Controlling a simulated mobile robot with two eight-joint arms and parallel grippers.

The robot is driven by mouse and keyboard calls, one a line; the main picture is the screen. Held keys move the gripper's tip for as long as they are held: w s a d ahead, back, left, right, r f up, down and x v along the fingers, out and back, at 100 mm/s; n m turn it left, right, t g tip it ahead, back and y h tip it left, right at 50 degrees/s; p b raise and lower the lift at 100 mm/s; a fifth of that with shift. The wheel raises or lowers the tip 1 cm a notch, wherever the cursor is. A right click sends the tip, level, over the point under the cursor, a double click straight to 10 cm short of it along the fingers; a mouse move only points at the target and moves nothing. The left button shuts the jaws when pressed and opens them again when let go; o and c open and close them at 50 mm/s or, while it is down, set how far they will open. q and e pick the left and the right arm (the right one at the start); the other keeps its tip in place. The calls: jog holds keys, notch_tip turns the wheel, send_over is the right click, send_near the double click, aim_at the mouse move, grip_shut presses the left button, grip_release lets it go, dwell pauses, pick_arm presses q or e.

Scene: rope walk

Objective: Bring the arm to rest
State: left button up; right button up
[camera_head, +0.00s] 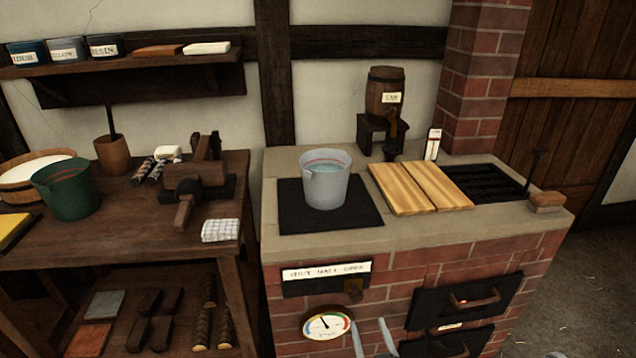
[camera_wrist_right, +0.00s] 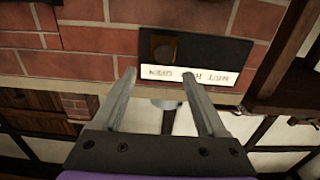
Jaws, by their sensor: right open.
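My right gripper (camera_head: 371,324) shows at the bottom edge of the head view, in front of the brick stove (camera_head: 400,262) and just right of its round dial (camera_head: 327,324). Its two grey fingers are apart with nothing between them. In the right wrist view the open fingers (camera_wrist_right: 158,76) point at the brick front, near a dark plate with a white label (camera_wrist_right: 190,73) that appears upside down. Most of the right arm is out of the head view. My left gripper is in neither view.
A grey bucket (camera_head: 326,181) of liquid stands on a black plate on the stove top. Wooden boards (camera_head: 420,188) lie to its right. A dark oven door with a handle (camera_head: 465,300) is right of the gripper. The workbench (camera_head: 130,225) at left holds a green bucket (camera_head: 66,190).

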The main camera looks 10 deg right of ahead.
jog(key=s+r+g, duration=0.2)
jog(key=s+g, duration=1.2)
jog(key=s, duration=1.3)
pick_arm(q)
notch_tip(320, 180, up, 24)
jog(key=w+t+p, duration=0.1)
jog(key=p, duration=2)
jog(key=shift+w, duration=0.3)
pick_arm(e)
notch_tip(320, 180, up, 23)
jog(key=w+t, duration=0.1)
jog(key=w, duration=0.1)
jog(key=shift+h, duration=0.3)
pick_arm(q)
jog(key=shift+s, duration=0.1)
